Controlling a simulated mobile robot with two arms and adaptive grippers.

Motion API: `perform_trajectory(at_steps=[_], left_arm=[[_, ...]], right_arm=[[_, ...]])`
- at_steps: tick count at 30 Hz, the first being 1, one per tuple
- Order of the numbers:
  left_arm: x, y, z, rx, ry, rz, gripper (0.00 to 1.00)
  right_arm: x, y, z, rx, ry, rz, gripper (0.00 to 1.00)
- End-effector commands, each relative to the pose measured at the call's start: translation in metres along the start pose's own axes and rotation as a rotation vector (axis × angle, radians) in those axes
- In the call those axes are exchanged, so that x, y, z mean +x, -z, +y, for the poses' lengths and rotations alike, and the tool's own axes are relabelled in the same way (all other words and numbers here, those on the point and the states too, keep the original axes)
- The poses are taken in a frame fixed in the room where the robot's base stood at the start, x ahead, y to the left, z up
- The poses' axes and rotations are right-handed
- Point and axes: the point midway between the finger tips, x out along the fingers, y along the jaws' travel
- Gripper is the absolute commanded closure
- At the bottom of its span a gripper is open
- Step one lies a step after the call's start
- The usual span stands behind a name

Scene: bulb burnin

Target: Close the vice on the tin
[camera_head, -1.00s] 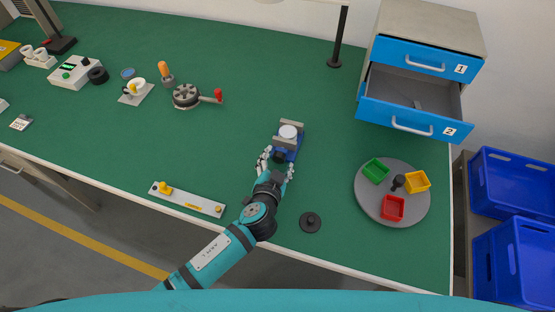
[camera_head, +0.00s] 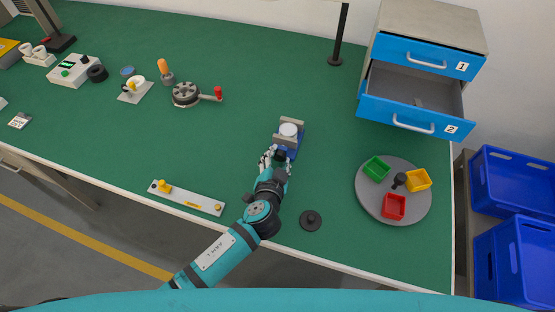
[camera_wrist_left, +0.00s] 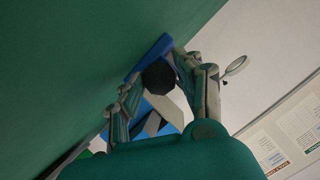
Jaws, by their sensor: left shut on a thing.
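The vice has a blue body (camera_head: 301,132) and grey jaws, and stands near the middle of the green bench. The tin (camera_head: 288,130), with a pale round top, sits between its jaws. From this angle I cannot tell whether both jaws touch it. My left gripper (camera_head: 276,157) is at the near end of the vice, its fingers shut around a dark knob. In the left wrist view the dark, round vice knob (camera_wrist_left: 158,77) shows between the two fingers, with part of the blue body (camera_wrist_left: 150,55) behind it. The tin is not clearly visible there. My right gripper is not in view.
A grey turntable (camera_head: 378,208) with red, green and yellow bins is to the right. A drawer cabinet (camera_head: 420,60) with its lower drawer open stands behind it. A black disc (camera_head: 311,220) and a pale bar (camera_head: 188,198) lie near the front edge.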

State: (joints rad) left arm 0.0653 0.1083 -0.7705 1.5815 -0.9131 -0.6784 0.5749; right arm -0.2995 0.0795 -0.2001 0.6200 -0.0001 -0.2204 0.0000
Motion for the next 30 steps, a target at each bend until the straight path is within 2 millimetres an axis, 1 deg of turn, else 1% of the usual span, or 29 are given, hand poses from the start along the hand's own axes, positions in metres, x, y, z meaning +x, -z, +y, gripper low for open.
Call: perform_trajectory(at_steps=[1,4,7,14,15,19,20,30], left_arm=[[0.0010,-0.0030,0.0040,0.036,0.014,-0.002,0.96],[0.0009,-0.0019,0.0032,0.107,0.043,-0.004,0.96],[0.0002,-0.0005,0.0019,0.140,0.054,-0.006,0.96],[-0.0001,0.0001,0.0012,0.143,0.054,-0.007,0.96],[-0.0001,0.0000,0.0012,0.142,0.054,-0.007,0.61],[-0.0001,0.0000,0.0011,0.142,0.054,-0.007,0.44],[-0.0001,-0.0001,0.0012,0.141,0.054,-0.007,0.41],[-0.0022,-0.0013,0.0020,0.140,0.053,-0.009,0.41]], right_arm=[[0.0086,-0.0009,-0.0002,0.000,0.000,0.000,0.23],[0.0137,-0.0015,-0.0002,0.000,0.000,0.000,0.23],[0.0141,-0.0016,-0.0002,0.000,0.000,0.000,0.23],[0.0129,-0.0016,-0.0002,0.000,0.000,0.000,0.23],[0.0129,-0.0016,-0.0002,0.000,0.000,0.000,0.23],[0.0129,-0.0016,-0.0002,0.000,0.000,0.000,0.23],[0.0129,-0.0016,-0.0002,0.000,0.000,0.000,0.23],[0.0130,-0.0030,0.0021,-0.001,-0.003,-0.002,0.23]])
